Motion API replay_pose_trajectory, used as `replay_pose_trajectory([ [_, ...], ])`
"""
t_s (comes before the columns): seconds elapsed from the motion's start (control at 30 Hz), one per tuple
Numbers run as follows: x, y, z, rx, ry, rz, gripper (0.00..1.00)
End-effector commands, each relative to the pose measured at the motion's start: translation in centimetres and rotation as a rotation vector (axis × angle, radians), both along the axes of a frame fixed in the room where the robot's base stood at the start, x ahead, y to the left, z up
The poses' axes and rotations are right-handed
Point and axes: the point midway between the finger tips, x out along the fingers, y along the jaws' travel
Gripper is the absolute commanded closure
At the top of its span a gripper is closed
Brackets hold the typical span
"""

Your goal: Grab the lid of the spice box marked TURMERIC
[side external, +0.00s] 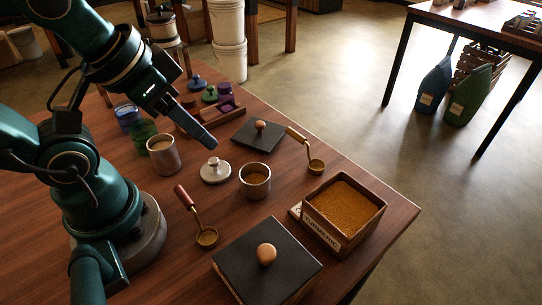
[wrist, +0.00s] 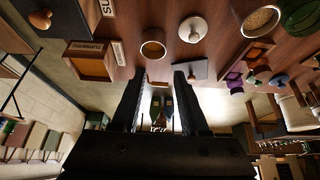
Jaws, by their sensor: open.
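The spice box marked TURMERIC (side external: 345,208) stands open at the table's right corner, full of orange-brown powder. It also shows at upper left in the wrist view (wrist: 92,62). A loose square dark lid with a round wooden knob (side external: 258,136) lies flat on the table behind it; it shows in the wrist view (wrist: 196,69). Another box, at the front, has a similar dark lid (side external: 255,270) on it. My gripper (side external: 208,138) is above the table, left of the loose lid and apart from it. In the wrist view its fingers (wrist: 160,80) are spread and empty.
Between lie a metal cup of powder (side external: 255,184), a white knobbed lid (side external: 215,171), another cup (side external: 164,155) and two scoops (side external: 207,236) (side external: 315,166). Coloured small items (side external: 210,93) stand at the table's back. The table's right edge drops to the floor.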

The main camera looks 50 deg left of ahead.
Motion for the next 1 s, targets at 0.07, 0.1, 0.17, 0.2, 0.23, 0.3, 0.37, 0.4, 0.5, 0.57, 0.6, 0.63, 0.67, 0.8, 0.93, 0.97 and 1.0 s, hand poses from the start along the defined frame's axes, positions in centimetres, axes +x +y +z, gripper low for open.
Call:
replay_pose_trajectory([
  [0.07, -0.2, 0.1, -0.1, 0.018, 0.009, -0.023, 0.56],
  [0.1, -0.3, 0.5, -0.1, 0.053, 0.014, -0.049, 0.56],
  [0.17, -0.1, 1.4, 0.4, 0.121, 0.012, -0.087, 0.56],
  [0.2, 0.1, 2.2, 0.6, 0.178, 0.026, -0.120, 0.56],
  [0.23, 0.3, 2.8, 0.7, 0.225, 0.046, -0.149, 0.56],
  [0.3, 0.8, 4.1, 0.8, 0.323, 0.097, -0.216, 0.56],
  [0.37, 1.3, 5.1, 0.9, 0.402, 0.145, -0.275, 0.56],
  [0.4, 1.7, 5.8, 0.9, 0.454, 0.178, -0.314, 0.56],
  [0.5, 3.0, 7.3, 0.9, 0.583, 0.271, -0.417, 0.56],
  [0.57, 4.0, 8.2, 0.9, 0.664, 0.332, -0.485, 0.56],
  [0.6, 4.7, 8.7, 0.8, 0.718, 0.374, -0.532, 0.56],
  [0.63, 5.3, 9.1, 0.8, 0.759, 0.404, -0.567, 0.56],
  [0.67, 5.9, 9.4, 0.7, 0.797, 0.436, -0.601, 0.56],
  [0.8, 8.8, 10.5, 0.0, 0.974, 0.573, -0.759, 0.56],
  [0.93, 11.7, 10.8, -1.2, 1.129, 0.694, -0.899, 0.56],
  [0.97, 12.3, 10.8, -1.5, 1.165, 0.721, -0.932, 0.56],
  [1.0, 13.2, 10.6, -2.0, 1.210, 0.754, -0.974, 0.56],
])
